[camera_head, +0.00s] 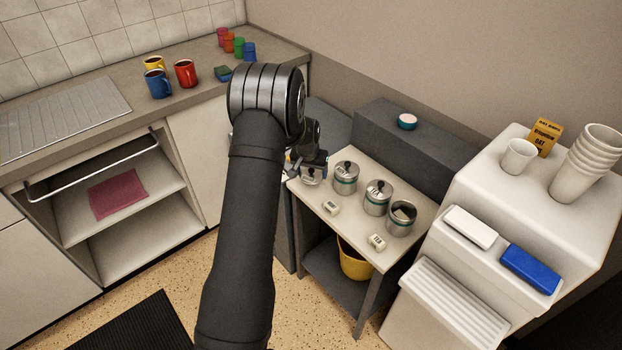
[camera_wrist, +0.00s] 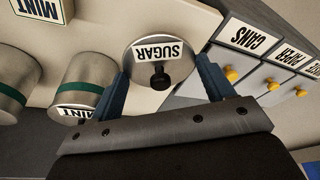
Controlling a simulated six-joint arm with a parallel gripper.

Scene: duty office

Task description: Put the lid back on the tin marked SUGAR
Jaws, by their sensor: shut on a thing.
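A round metal lid (camera_wrist: 140,50) with a SUGAR label and a black knob is between the two fingers of my gripper (camera_wrist: 165,82), which is shut on it. In the head view, the lid (camera_head: 311,179) is at the far left end of the small table, partly behind my gripper (camera_head: 312,166). I cannot tell whether it touches the table. An open tin (camera_head: 401,224) with a dark inside stands at the right of the tin row; its marking is unreadable. Two lidded tins (camera_head: 345,184) (camera_head: 376,204) stand left of it. The nearer tin in the wrist view (camera_wrist: 92,75) bears a partly hidden label.
Two small labelled blocks (camera_head: 331,208) (camera_head: 376,242) lie in front of the tins. A grey ledge (camera_head: 440,143) with a round teal-and-white item (camera_head: 407,121) runs behind. A white unit (camera_head: 560,190) with cups stands at right. A yellow bin (camera_head: 354,262) is below the table.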

